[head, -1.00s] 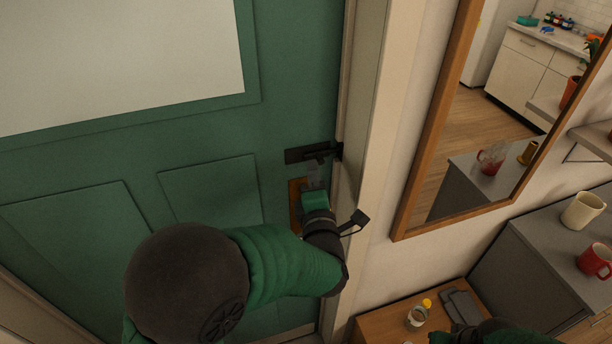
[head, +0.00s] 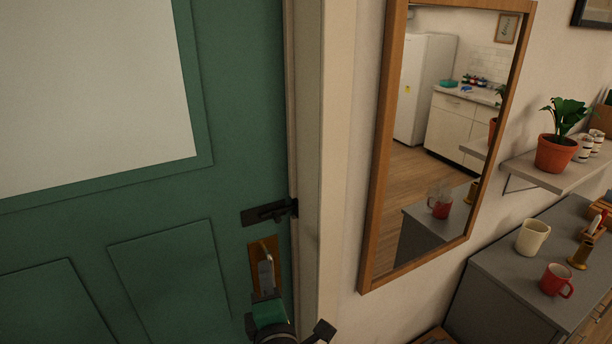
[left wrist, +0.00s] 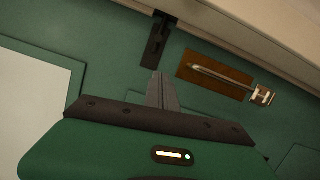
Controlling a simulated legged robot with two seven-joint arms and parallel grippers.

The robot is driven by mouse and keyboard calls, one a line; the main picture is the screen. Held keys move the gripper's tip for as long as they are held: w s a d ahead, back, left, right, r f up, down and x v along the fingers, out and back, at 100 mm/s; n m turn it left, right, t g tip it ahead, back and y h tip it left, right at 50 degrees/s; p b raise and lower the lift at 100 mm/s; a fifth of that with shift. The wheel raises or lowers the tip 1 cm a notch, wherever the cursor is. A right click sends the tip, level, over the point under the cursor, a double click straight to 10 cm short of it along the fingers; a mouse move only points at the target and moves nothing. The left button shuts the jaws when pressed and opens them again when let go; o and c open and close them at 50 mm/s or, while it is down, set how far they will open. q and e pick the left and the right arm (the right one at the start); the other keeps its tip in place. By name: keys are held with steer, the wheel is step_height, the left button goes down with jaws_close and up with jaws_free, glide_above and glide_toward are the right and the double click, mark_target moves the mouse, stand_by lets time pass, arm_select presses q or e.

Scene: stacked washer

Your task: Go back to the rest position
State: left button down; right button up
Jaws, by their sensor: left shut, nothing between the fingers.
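My left gripper (head: 266,272) is at the bottom of the head view, shut and empty, in front of the lower part of the brass handle plate (head: 257,246) on the green door (head: 160,195). In the left wrist view its fingers (left wrist: 162,90) are together, pointing at the door, with a visible gap to the side of the handle plate (left wrist: 236,85). A black latch (head: 268,213) sits above the plate and spans to the door frame; it also shows in the left wrist view (left wrist: 158,40). My right gripper is out of view.
A wood-framed mirror (head: 375,170) hangs right of the door frame. A grey counter (head: 500,270) at the right holds a cream mug (head: 532,236) and a red mug (head: 556,280). A shelf (head: 575,178) with a potted plant (head: 557,150) juts out above.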

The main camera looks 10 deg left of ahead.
arm_select(q)
step_height(320, 180, down, 13)
steer(key=m+g+h, duration=0.6)
steer(key=m, duration=0.6)
steer(key=s+a+f+m+g, duration=0.4)
steer(key=s+f+m, duration=0.1)
steer(key=s, duration=0.3)
steer(key=s+a+f+m+g, duration=0.4)
steer(key=s+f+m, duration=0.1)
steer(key=s, duration=0.3)
steer(key=shift+f+m+g, duration=0.35)
steer(key=shift+m+g, duration=0.05)
steer(key=shift+m, duration=0.2)
steer(key=shift+a, duration=0.1)
